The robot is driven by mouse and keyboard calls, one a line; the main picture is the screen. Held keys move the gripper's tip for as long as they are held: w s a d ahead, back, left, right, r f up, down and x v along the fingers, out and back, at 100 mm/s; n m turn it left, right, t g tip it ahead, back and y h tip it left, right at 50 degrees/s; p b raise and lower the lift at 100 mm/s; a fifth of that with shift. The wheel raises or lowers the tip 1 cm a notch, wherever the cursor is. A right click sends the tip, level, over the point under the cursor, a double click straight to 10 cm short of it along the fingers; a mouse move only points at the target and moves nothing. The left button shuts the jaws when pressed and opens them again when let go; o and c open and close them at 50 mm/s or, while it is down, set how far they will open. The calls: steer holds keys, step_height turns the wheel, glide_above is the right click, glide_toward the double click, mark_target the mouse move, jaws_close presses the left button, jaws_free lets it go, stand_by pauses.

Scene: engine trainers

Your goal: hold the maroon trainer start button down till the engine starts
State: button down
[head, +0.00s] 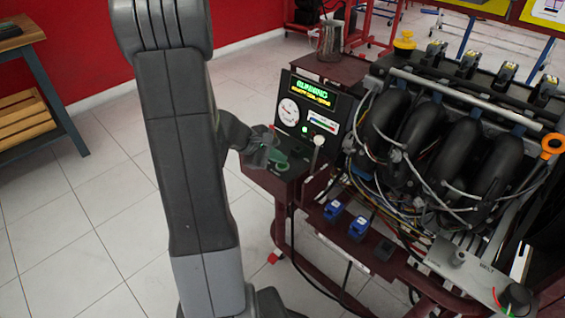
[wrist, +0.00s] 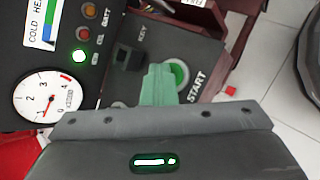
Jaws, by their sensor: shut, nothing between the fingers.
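The maroon engine trainer (head: 395,262) stands at the right in the head view. Its display (head: 312,98) reads "RUNNING" in green. A green lamp (wrist: 78,57) is lit on the panel.
A white dial (wrist: 47,101) has its needle near 1. A black key switch (wrist: 128,56) sits close beside my fingertips. The engine (head: 430,150), with hoses and wires, stands right of the panel. A wooden-shelved bench (head: 25,115) is at far left. Tiled floor is clear between.

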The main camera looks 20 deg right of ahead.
mark_target(278, 165)
steer(key=shift+r+p, duration=0.6)
steer(key=shift+r, duration=0.35)
step_height(278, 165, up, 5)
steer(key=p, duration=0.3)
steer(key=shift+p, duration=0.3)
steer(key=shift+a, duration=0.1)
